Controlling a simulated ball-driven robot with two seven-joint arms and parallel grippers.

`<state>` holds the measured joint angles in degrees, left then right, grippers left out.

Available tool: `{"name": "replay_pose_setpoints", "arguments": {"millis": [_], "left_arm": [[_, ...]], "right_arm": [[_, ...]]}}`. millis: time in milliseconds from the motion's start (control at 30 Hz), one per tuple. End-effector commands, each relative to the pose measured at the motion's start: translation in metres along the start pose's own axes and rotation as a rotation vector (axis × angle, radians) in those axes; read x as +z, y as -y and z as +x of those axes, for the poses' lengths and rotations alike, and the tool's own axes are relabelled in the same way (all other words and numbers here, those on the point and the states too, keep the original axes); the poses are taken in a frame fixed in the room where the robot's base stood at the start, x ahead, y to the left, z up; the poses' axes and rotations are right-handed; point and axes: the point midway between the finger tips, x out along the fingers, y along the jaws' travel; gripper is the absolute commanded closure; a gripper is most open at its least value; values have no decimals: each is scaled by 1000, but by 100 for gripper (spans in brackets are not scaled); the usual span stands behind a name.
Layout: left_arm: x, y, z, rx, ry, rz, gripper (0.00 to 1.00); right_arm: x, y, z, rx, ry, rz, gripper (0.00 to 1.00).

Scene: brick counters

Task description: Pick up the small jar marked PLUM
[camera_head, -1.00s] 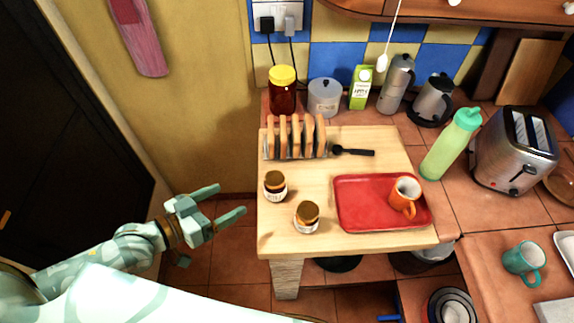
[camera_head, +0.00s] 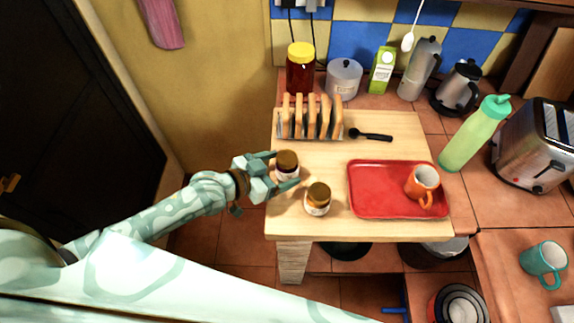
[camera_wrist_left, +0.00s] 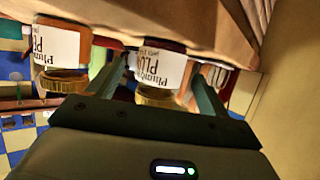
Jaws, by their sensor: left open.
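A small jar with a brown-gold lid and dark contents (camera_head: 287,162) stands upright near the left edge of the wooden board. A second small jar with amber contents (camera_head: 318,199) stands to the right and nearer the front edge. Its label (camera_wrist_left: 56,46) shows a "P", the rest unclear. My right gripper is not in view.
A red tray (camera_head: 362,201) with an orange mug (camera_head: 423,185) lies to the right on the board (camera_head: 390,133). A toast rack (camera_head: 310,117) and a black spoon-like utensil (camera_head: 372,135) are behind the jars. A tall yellow-lidded jar (camera_head: 300,70) stands further back.

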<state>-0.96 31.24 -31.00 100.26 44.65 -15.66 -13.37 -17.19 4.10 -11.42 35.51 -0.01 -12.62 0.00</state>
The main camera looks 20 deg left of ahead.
Motion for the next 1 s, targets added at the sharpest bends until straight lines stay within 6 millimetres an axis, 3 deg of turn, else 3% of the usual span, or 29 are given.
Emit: {"name": "replay_pose_setpoints", "arguments": {"millis": [167, 400, 433, 633, 1000], "left_arm": [[2, 0, 25, 0, 0, -1, 21], [1, 0, 28, 0, 1, -1, 21], [1, 1, 28, 0, 1, 0, 24], [1, 1, 27, 0, 1, 0, 79], [-6, 1, 25, -1, -3, 1, 80]], "right_arm": [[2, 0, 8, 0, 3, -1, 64], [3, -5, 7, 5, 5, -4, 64], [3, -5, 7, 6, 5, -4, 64], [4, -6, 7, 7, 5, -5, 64], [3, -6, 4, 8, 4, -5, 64]]}}
